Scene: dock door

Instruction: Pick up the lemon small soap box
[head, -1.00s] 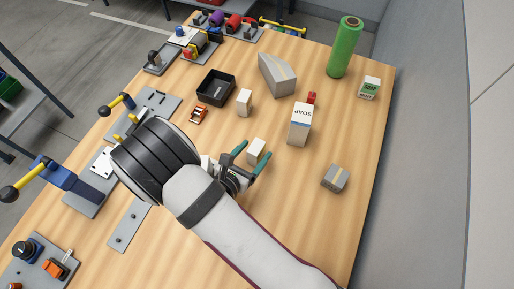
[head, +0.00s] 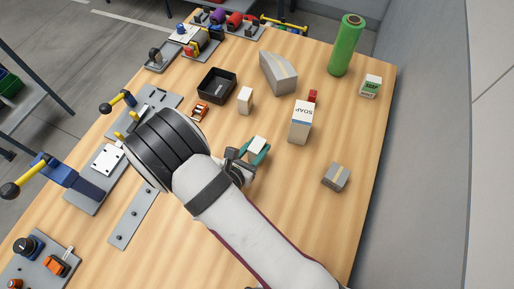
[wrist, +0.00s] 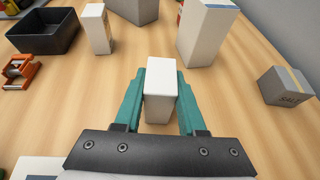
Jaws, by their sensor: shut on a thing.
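A small white box (head: 258,144) stands on the wooden table in the middle of the head view. It also shows in the wrist view (wrist: 161,82), upright between the teal fingers. My gripper (head: 256,151) is shut on this box, one finger against each side; in the wrist view the fingers (wrist: 161,100) lie along its two sides. No lettering or lemon mark shows on the faces in view. Its lower part is partly hidden by the fingers in the head view. I cannot tell whether it is the lemon one.
Another small white box (head: 245,100) stands farther back, near a black tray (head: 229,96). A larger SOAP box (head: 301,124) is to the right, with a grey SALT box (head: 336,177) nearer. A green-labelled soap box (head: 371,86) and green roll (head: 346,45) are at the back right.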

